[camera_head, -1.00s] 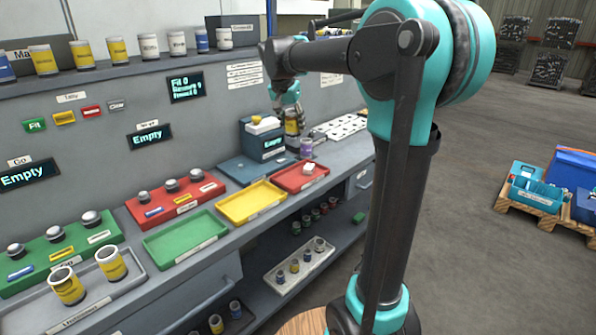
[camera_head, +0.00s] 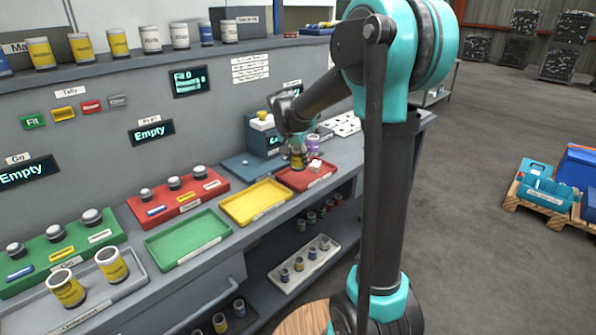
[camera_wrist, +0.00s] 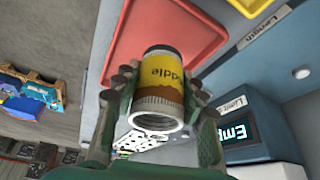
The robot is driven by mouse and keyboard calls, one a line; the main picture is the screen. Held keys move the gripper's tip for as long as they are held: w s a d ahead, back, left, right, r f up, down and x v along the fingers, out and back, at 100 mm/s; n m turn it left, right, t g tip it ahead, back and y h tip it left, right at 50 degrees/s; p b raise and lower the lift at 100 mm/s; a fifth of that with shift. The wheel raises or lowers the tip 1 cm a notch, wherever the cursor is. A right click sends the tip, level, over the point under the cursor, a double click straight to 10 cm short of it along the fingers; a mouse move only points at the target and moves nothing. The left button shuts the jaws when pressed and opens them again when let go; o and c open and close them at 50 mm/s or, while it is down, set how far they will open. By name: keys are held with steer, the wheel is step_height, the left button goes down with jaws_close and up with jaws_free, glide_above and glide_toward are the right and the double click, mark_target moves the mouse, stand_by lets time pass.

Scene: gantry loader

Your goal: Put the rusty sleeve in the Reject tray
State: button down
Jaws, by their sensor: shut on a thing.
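My gripper (camera_wrist: 161,112) is shut on a sleeve (camera_wrist: 163,78) with a yellow label band and a brown, rust-coloured patch beside its knurled metal end. In the head view the gripper (camera_head: 298,148) holds the sleeve (camera_head: 298,161) at the left part of the red tray (camera_head: 318,184), apparently above it. In the wrist view the red tray (camera_wrist: 160,14) lies beyond the sleeve. I cannot read the tray's label. A small pale object (camera_head: 315,165) is in the red tray.
A yellow tray (camera_head: 262,214) and a green tray (camera_head: 165,253) stand left of the red one. A gauge box (camera_head: 262,138) with a display stands behind, beside a flat blue plate (camera_head: 240,168).

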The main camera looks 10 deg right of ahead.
mark_target(295, 160)
steer(key=shift+f, duration=2.2)
steer(key=c, duration=0.9)
jaws_free()
steer(key=shift+f, duration=0.1)
steer(key=v, duration=1.2)
steer(key=s+d+f+n+y, duration=0.1)
steer(key=s+d+f+n, duration=0.1)
steer(key=s+f, duration=0.4)
steer(key=s+d+f+n, duration=0.2)
steer(key=s+f, duration=0.4)
steer(key=s, duration=0.5)
steer(key=s+d+f+n+y, duration=0.1)
steer(key=s+d+f+n, duration=0.2)
steer(key=s+f, duration=0.3)
steer(key=shift+s+d+f+t+y, duration=0.15)
steer(key=shift+s+f, duration=0.05)
steer(key=shift+s, duration=0.65)
steer(key=shift+s+d+f+t+y, duration=0.15)
steer(key=shift+s, duration=0.7)
